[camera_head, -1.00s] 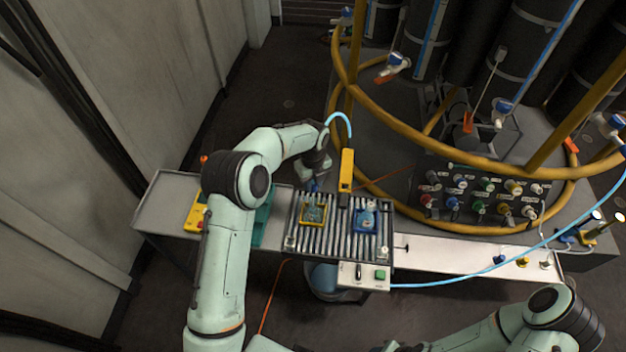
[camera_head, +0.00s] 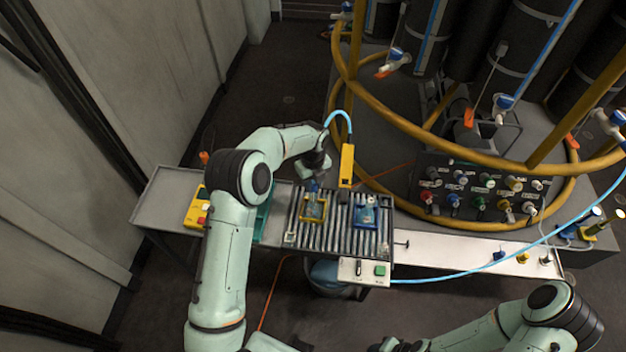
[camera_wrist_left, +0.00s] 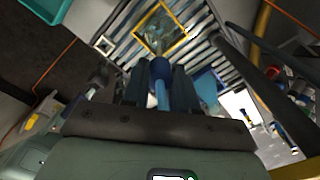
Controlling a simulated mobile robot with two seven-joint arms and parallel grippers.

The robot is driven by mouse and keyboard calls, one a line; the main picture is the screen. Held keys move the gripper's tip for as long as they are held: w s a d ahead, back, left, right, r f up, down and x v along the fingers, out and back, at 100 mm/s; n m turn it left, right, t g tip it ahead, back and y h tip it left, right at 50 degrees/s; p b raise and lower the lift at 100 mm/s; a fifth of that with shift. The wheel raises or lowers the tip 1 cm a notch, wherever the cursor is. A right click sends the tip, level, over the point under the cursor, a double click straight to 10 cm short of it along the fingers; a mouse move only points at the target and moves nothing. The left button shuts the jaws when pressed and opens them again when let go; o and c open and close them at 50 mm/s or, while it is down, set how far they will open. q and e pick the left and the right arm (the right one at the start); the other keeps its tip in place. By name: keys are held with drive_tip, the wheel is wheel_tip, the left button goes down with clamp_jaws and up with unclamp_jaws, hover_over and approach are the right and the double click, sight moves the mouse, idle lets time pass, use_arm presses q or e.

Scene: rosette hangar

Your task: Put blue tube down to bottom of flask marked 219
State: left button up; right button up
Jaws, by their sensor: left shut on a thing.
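My left gripper (camera_head: 315,180) is above the left flask, pointing down, shut on the blue tube. In the left wrist view the blue tube (camera_wrist_left: 161,90) stands between the two dark fingers, its rounded end toward the flask. A clear flask (camera_head: 314,207) sits in a yellow square frame on the roller bed; the flask also shows in the left wrist view (camera_wrist_left: 160,27). A second flask (camera_head: 366,211) sits in a blue frame to its right. No number is readable on either flask. Whether the tube's tip is inside the flask's neck, I cannot tell. My right gripper is outside the picture.
The roller bed (camera_head: 339,232) carries both frames. A yellow post (camera_head: 346,165) with a light-blue hose stands behind it. A yellow box with red buttons (camera_head: 197,208) lies on the left tray. A yellow ring rail (camera_head: 430,140) and dark cylinders stand at the right rear.

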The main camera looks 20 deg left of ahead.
use_arm(q)
drive_tip(key=shift+f, duration=1.2)
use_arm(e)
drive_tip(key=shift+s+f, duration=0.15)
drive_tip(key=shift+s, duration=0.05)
use_arm(q)
drive_tip(key=shift+f, duration=0.3)
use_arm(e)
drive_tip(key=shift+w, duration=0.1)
use_arm(q)
drive_tip(key=o, duration=1.6)
drive_tip(key=shift+r+p, duration=1.05)
drive_tip(key=shift+r, duration=2)
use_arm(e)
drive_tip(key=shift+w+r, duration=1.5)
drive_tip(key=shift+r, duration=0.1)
